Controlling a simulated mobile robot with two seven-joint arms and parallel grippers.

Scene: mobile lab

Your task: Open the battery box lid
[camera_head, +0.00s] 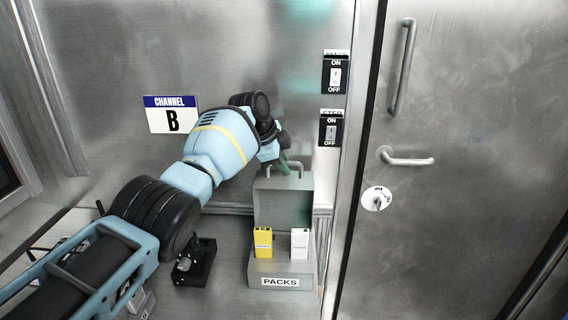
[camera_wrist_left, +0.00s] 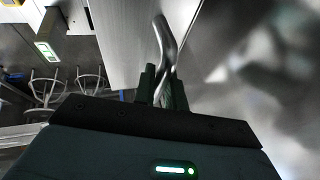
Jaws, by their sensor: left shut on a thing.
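The battery box (camera_head: 282,267) is a grey metal box labelled PACKS against the back wall. Its lid (camera_head: 283,207) stands raised, about upright, at the rear of the box. A yellow pack (camera_head: 263,243) and a white pack (camera_head: 299,243) show in the open box. The lid's metal handle (camera_head: 299,166) is at its top edge. My left gripper (camera_head: 285,164) is shut on the handle. In the left wrist view the handle (camera_wrist_left: 164,42) rises from between the green fingers of the gripper (camera_wrist_left: 163,86). My right gripper is not in view.
A CHANNEL B sign (camera_head: 171,115) is on the wall. Two ON/OFF switches (camera_head: 335,75) (camera_head: 330,128) are right of the lid, beside a metal door (camera_head: 465,150) with handles. A small black device (camera_head: 196,262) stands left of the box, near my left arm.

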